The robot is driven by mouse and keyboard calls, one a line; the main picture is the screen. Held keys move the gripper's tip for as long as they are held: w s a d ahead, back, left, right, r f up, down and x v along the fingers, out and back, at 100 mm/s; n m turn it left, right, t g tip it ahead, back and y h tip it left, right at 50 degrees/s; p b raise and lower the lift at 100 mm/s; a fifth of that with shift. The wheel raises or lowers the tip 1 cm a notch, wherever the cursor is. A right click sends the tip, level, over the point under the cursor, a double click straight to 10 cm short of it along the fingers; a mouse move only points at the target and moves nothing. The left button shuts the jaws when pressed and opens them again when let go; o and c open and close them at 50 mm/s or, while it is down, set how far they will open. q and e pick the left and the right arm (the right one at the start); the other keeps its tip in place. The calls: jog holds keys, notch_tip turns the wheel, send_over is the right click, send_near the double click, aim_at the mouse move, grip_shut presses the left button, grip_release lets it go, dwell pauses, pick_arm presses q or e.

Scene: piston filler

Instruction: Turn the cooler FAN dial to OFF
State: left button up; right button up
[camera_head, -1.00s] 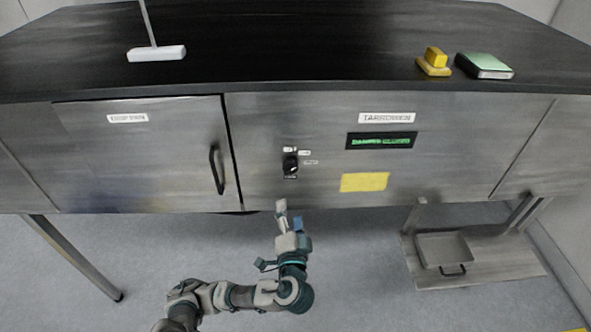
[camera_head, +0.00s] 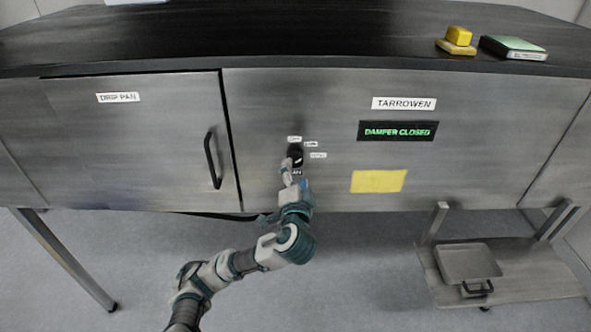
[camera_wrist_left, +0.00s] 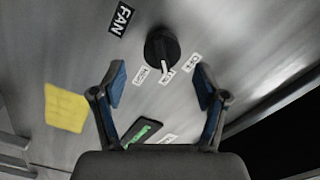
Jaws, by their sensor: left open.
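The FAN dial (camera_head: 296,155) is a round black knob on the steel front panel (camera_head: 300,105), with small white labels around it. In the left wrist view the dial (camera_wrist_left: 162,48) has a white pointer mark, near the middle of three small labels. The OFF label seems to be the one at the right (camera_wrist_left: 195,68), but it is small. The FAN label (camera_wrist_left: 122,18) is at the upper left there. My left gripper (camera_head: 289,172) is just below the dial in the head view. In the wrist view the left gripper (camera_wrist_left: 160,87) is open and empty, the dial beyond its fingertips.
A drip pan door (camera_head: 145,140) with a black handle (camera_head: 212,160) is left of the dial. Right of it are a display (camera_head: 398,131) reading DAMPER CLOSED and a yellow note (camera_head: 379,181).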

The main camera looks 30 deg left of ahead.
aim_at(295, 163)
pick_arm(q)
jog(key=b+x, duration=0.1)
jog(key=x, duration=0.3)
jog(key=shift+d, duration=0.15)
jog(key=shift+w+a, duration=0.4)
jog(key=shift+a, duration=0.5)
jog(key=shift+d, duration=0.4)
jog(key=c, duration=1.2)
pick_arm(e)
jog(key=w+r, duration=0.2)
jog(key=w, duration=0.1)
jog(key=shift+a+r, duration=0.3)
jog(key=shift+r, duration=0.05)
